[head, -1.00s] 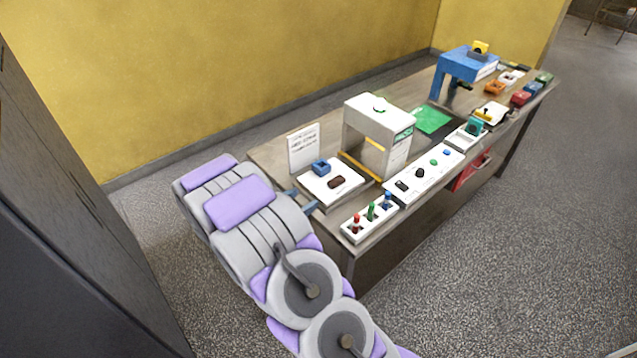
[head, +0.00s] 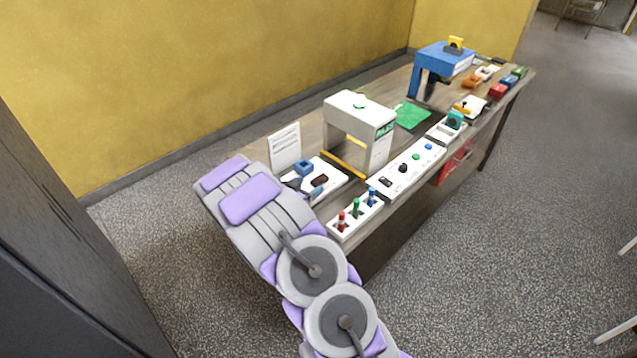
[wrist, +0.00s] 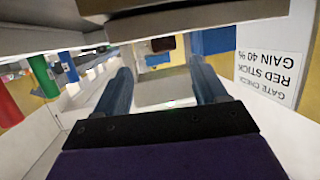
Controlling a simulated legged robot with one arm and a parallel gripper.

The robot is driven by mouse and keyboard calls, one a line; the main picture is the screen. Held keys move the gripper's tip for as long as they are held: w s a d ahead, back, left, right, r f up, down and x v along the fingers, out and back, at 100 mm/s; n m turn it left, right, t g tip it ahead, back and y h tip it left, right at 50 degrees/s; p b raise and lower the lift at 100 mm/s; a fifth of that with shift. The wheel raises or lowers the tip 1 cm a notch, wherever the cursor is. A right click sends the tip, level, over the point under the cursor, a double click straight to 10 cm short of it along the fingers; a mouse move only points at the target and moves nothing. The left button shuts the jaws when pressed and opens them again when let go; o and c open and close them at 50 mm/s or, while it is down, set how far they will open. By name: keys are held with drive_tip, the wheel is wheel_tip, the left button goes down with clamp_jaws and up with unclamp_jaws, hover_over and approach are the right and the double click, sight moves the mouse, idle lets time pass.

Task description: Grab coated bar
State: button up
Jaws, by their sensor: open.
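The coated bar, a small dark brown block (head: 320,181), lies on a white plate (head: 336,173) at the near left end of the table. In the wrist view the bar (wrist: 163,44) shows ahead of the fingertips, between their lines. My gripper (head: 304,189) is open and empty, with its blue-grey fingers at the plate's near left edge. The wrist view shows both fingers (wrist: 162,72) spread, with bare pale surface between them. The bar is apart from both fingers.
A blue block (head: 304,167) sits beside the bar, close to one finger's line. A printed sign (head: 284,147) stands behind it. A white arch machine (head: 359,116) stands to the right. A rack of coloured sticks (head: 356,213) is at the front edge.

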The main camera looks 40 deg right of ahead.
sight(318, 180)
drive_tip(key=b+x, duration=0.1)
drive_tip(key=x, duration=0.3)
drive_tip(key=shift+w+d+f, duration=0.1)
drive_tip(key=shift+w+f, duration=0.1)
drive_tip(key=shift+f, duration=0.1)
drive_tip(key=shift+w+d+f+b, duration=0.1)
drive_tip(key=shift+w+d+b, duration=0.2)
drive_tip(key=shift+d, duration=0.25)
drive_tip(key=shift+s, duration=0.1)
drive_tip(key=shift+c, duration=0.5)
drive_tip(key=c, duration=0.8)
drive_tip(key=shift+c, duration=0.2)
